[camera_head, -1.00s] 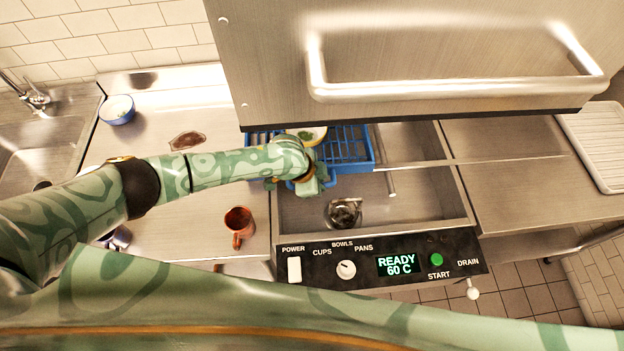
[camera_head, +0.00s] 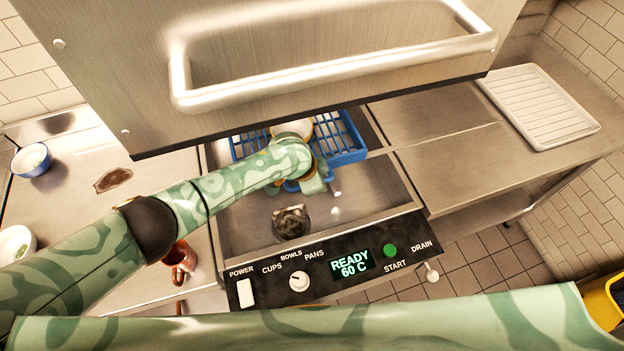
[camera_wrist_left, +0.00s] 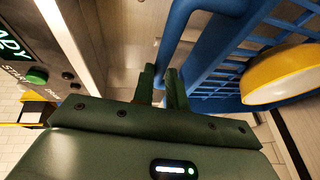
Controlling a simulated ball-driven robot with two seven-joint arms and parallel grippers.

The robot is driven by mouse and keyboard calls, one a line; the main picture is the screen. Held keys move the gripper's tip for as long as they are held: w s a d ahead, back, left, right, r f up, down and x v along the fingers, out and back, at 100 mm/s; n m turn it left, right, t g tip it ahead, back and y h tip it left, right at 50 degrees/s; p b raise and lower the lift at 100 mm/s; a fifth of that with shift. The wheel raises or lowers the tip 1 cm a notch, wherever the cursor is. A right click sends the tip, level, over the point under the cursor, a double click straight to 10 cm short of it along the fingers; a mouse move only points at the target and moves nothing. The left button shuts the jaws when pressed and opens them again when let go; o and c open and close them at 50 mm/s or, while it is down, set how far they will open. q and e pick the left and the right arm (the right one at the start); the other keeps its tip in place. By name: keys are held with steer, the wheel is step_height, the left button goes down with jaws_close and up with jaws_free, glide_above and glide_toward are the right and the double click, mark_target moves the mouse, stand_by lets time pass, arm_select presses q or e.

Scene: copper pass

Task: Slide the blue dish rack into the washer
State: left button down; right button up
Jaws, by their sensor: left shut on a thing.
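The blue dish rack (camera_head: 343,140) sits in the washer opening under the raised metal hood (camera_head: 290,60). A bowl (camera_head: 293,127) rests in the rack; its yellow outside shows in the left wrist view (camera_wrist_left: 285,75). The washer (camera_head: 345,210) has a front panel reading READY 60 C. My left gripper (camera_head: 316,182) is at the rack's near side; in the left wrist view its fingers (camera_wrist_left: 165,85) are closed at the rack's blue bar (camera_wrist_left: 172,40). The exact contact is partly hidden. The rack's far side is hidden by the hood. My right gripper is out of view.
A red mug (camera_head: 181,257), a blue bowl (camera_head: 32,160), a white bowl (camera_head: 15,243) and a brown patch (camera_head: 114,180) are on the left counter. A round strainer (camera_head: 291,222) lies in the washer basin. A ribbed white tray (camera_head: 540,105) lies on the otherwise clear right counter.

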arm_select(q)
steer(key=c, duration=1.4)
jaws_free()
steer(key=shift+s+a+r+p, duration=0.1)
steer(key=shift+r+p, duration=0.25)
steer(key=shift+r, duration=0.05)
steer(key=p+v, duration=0.4)
steer(key=v, duration=0.7)
